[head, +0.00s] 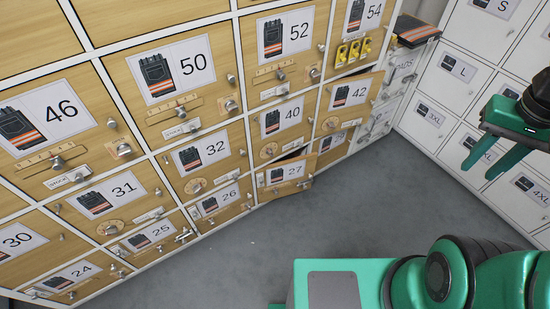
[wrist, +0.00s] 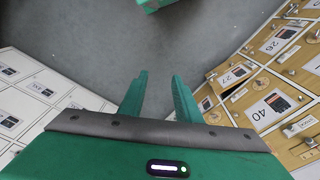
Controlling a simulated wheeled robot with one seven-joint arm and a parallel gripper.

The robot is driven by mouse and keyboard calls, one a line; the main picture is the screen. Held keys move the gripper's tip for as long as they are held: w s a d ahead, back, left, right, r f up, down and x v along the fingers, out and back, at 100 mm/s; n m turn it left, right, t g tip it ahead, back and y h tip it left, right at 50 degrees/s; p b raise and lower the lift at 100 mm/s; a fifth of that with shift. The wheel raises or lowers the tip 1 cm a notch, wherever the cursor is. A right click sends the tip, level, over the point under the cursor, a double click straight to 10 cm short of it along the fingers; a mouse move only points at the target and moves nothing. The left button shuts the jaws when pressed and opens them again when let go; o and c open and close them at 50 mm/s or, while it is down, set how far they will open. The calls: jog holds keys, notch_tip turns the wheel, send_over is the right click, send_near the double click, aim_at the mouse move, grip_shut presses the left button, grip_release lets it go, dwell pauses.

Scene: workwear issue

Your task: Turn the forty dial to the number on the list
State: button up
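The door marked 40 (head: 292,113) is one of the wooden locker doors in the head view. Its round brass dial (head: 268,151) sits below the label, toward the left; its setting is too small to read. In the wrist view the door (wrist: 285,122) is at the right, with the dial (wrist: 262,83) near its edge by door 27. My gripper (head: 480,171) is at the right of the head view, well apart from the dial, before the white lockers. In the wrist view its fingers (wrist: 160,76) are apart with nothing between them. I cannot make out a list.
Door 27 (head: 286,174), just below door 40, stands ajar, and door 42 (head: 350,94) seems to stick out too. Several yellow tags (head: 352,50) hang under 54. White lockers (head: 458,70) line the right side. Grey floor (head: 350,210) between is clear.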

jog(key=w+f+n+t+h, duration=0.15)
jog(key=w+f, duration=0.25)
jog(key=w, duration=1)
jog(key=w+f+n+t+h, duration=0.1)
jog(key=w+f+n+t, duration=0.3)
jog(key=w, duration=1)
jog(key=w+a+f+n+t+y, duration=0.1)
jog(key=w+a+f+t, duration=0.1)
jog(key=w+a+f, duration=0.45)
jog(key=w+a+f+n+t+y, duration=0.15)
jog(key=w+a+f, duration=0.25)
jog(key=w+f, duration=0.45)
jog(key=w+a+f+n+t+y, duration=0.1)
jog(key=w+a+f+n+t, duration=0.1)
jog(key=w+a+f, duration=0.45)
jog(key=n+t+y, duration=0.3)
jog(key=n+y, duration=0.4)
jog(key=y, duration=0.3)
send_near(272, 155)
jog(key=x, duration=0.9)
